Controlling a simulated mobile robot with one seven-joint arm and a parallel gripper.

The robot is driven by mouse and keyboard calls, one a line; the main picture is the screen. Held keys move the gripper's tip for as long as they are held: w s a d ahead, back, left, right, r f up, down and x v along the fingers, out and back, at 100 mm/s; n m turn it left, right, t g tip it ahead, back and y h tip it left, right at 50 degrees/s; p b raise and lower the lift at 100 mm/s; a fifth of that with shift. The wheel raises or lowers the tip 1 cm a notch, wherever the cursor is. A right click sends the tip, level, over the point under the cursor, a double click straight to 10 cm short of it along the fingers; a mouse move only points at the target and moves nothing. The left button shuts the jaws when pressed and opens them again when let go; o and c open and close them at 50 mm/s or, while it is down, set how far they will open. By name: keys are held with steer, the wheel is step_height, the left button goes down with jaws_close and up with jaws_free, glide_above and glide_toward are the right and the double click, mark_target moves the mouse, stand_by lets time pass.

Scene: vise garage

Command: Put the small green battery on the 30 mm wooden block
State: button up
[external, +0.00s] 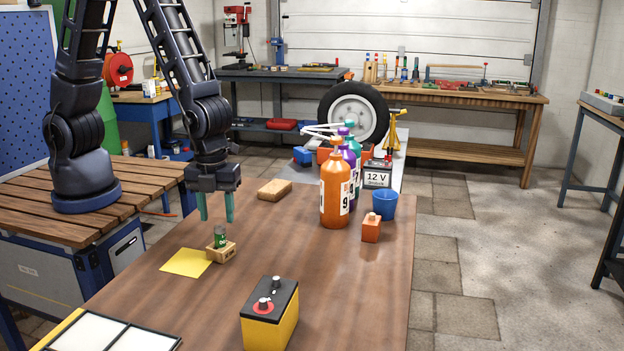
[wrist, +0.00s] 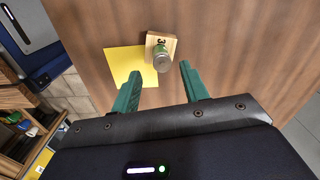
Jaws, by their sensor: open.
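The small green battery (external: 220,238) stands upright on the 30 mm wooden block (external: 222,255), which sits on the brown table beside a yellow sheet. In the wrist view the battery (wrist: 161,57) shows its grey end, and it covers part of the block (wrist: 172,44), where a dark figure is partly visible. My gripper (external: 216,207) has two green fingers pointing down, open and empty. It is above and behind the block in the external view, apart from the battery. In the wrist view the fingers (wrist: 160,88) are spread, with the battery just beyond their tips.
A yellow sheet (external: 186,263) lies left of the block. A yellow and black battery (external: 270,315) stands at the front. A plain wooden block (external: 275,190), orange bottle (external: 336,190), orange object (external: 371,228) and blue cup (external: 384,204) stand farther back. The table's right front is clear.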

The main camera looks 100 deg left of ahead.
mark_target(218, 226)
steer(key=s+a+r+n+t, duration=0.1)
steer(key=s+a+r+n, duration=0.15)
steer(key=r, duration=0.45)
steer(key=s+a+r+n+t, duration=0.1)
steer(key=s+r+n, duration=0.25)
steer(key=r, duration=0.45)
steer(key=s+a+r+n, duration=0.2)
steer(key=s+r, duration=0.2)
steer(key=r, duration=0.3)
steer(key=s+a+r+n+t, duration=0.1)
steer(key=s+r+n, duration=0.3)
steer(key=s, duration=0.3)
steer(key=s+a+r+n+t, duration=0.1)
steer(key=s+r+n, duration=0.3)
steer(key=s, duration=0.4)
steer(key=shift+a+t, duration=0.3)
steer(key=shift+a, duration=0.5)
